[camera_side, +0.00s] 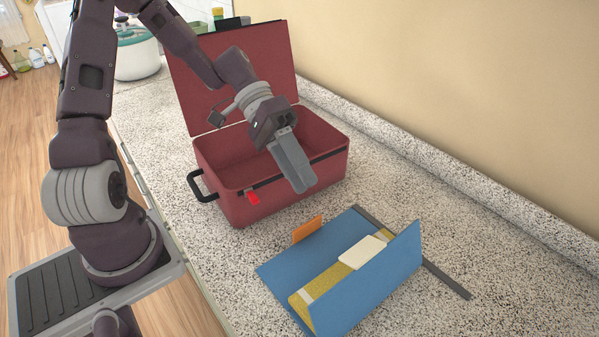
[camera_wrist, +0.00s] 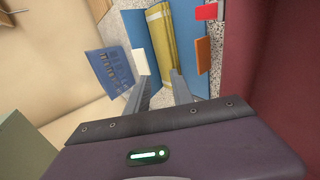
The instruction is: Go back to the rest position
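My gripper (camera_side: 301,184) hangs above the front rim of the open red case (camera_side: 262,208) in the side view, pointing down and empty. In the wrist view its two grey fingers (camera_wrist: 160,78) are apart, with nothing held between them. The fingers appear over the blue folder-like holder (camera_wrist: 139,32), but the side view shows them above and behind it.
The case's red lid (camera_side: 240,65) stands open behind. The blue holder (camera_side: 372,297) lies in front, with a yellow piece (camera_side: 330,280), white block (camera_side: 363,252), orange tab (camera_side: 306,229) and grey strip (camera_side: 447,280). A white pot (camera_side: 137,55) stands at back left. Bare counter lies right.

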